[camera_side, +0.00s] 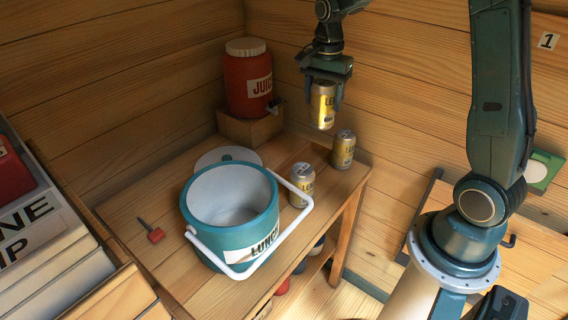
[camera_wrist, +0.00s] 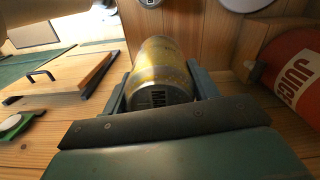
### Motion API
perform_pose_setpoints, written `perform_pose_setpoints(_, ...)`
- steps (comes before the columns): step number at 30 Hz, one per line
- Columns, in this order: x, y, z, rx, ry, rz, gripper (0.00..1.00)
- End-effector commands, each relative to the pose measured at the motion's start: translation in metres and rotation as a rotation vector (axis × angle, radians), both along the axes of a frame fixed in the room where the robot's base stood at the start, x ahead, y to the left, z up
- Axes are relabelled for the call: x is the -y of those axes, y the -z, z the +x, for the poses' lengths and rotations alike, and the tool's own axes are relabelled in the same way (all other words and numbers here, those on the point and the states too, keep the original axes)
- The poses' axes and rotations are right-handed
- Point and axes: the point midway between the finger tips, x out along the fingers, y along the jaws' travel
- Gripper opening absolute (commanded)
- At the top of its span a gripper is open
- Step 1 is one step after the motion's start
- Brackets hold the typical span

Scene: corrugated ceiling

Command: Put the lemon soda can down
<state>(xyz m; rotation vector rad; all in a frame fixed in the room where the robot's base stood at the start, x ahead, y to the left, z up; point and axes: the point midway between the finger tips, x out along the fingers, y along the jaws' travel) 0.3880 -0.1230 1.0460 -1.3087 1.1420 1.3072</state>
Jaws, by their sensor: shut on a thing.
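My gripper (camera_side: 324,91) is shut on a yellow and silver lemon soda can (camera_side: 322,106), held upright above the back right of the wooden table (camera_side: 176,247). In the wrist view the held can (camera_wrist: 163,75) sits between the two fingers of my gripper (camera_wrist: 161,88). A second lemon can (camera_side: 343,150) stands on the table near its back right corner, below and slightly right of the held one. A third, silver and yellow can (camera_side: 302,185) stands nearer the front, beside the teal bucket.
A teal lunch bucket (camera_side: 203,237) with a white handle stands open on the table, its pale lid (camera_side: 215,158) behind it. A red juice jug (camera_side: 246,92) stands on a wooden block (camera_side: 250,128). A red-handled tool (camera_side: 152,232) lies at left. Bare tabletop shows behind the cans.

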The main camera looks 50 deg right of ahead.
Motion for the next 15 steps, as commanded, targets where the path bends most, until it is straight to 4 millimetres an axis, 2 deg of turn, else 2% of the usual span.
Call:
perform_pose_setpoints(8,-0.060,-0.004,0.027,0.000,-0.013,0.000,0.25)
perform_pose_setpoints(15,-0.125,-0.009,0.044,0.001,-0.019,0.000,0.25)
